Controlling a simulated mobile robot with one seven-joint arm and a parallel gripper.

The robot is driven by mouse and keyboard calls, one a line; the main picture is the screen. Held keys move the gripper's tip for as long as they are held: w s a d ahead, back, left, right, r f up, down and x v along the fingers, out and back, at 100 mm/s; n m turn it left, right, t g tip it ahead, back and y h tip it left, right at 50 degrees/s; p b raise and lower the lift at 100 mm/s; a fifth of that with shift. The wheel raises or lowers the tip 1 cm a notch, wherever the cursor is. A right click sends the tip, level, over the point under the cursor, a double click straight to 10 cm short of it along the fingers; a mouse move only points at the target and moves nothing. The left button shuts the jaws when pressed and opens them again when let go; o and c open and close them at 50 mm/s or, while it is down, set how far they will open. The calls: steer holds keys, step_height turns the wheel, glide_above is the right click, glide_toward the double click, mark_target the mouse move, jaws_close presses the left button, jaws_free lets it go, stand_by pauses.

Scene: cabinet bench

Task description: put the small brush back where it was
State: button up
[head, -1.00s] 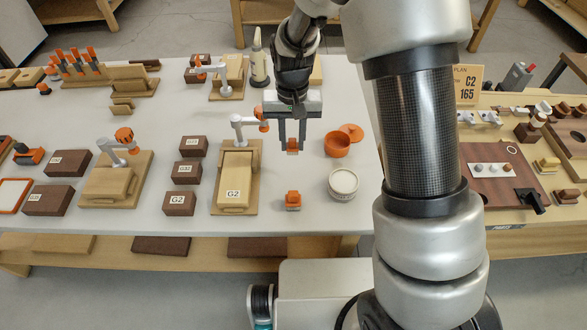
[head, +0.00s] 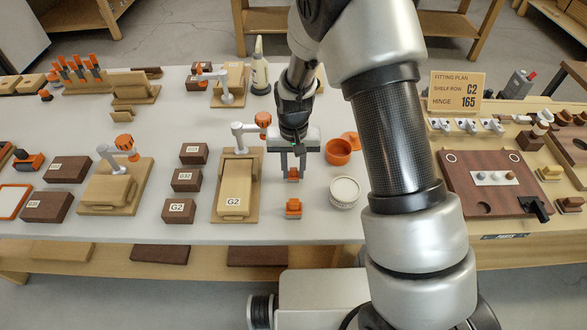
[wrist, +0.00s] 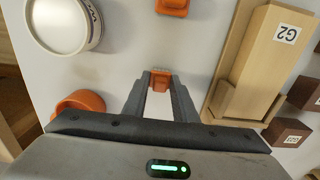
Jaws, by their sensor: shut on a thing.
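My gripper (head: 292,172) is shut on a small orange thing (head: 293,174), which I take to be the small brush; its bristles are not clear. In the wrist view the small brush (wrist: 160,78) sits between the fingertips (wrist: 160,84). In the head view it is a little behind a similar orange block (head: 293,208) on the white bench; the wrist view shows that block (wrist: 173,5) at its top edge. I cannot tell whether the brush touches the bench.
A wooden G2 cabinet (head: 235,188) stands left of my gripper. An orange bowl (head: 338,152) and a round white-topped tub (head: 344,191) stand to the right. Dark G2 blocks (head: 179,211) lie further left. A fitting plan card (head: 455,91) stands at the right. Bare bench surrounds the orange block.

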steer(key=o, duration=1)
step_height(320, 180, up, 12)
steer(key=p, duration=0.1)
step_height(320, 180, up, 15)
steer(key=t, duration=0.2)
glide_above(294, 169)
steer(key=s+d, duration=0.6)
steer(key=d, duration=0.1)
steer(key=s+d+r+t, duration=0.1)
steer(key=s+d+r, duration=0.1)
steer(key=s, duration=0.2)
steer(key=s+d+r+t, duration=0.1)
steer(key=s+d+r, duration=0.1)
steer(key=s, duration=0.3)
steer(key=s+d+r+t, duration=0.1)
steer(key=s+d+r, duration=0.1)
steer(key=s, duration=0.3)
steer(key=shift+s+d+r+t, duration=0.2)
steer(key=shift+s+r+t, duration=0.1)
steer(key=shift+r, duration=0.3)
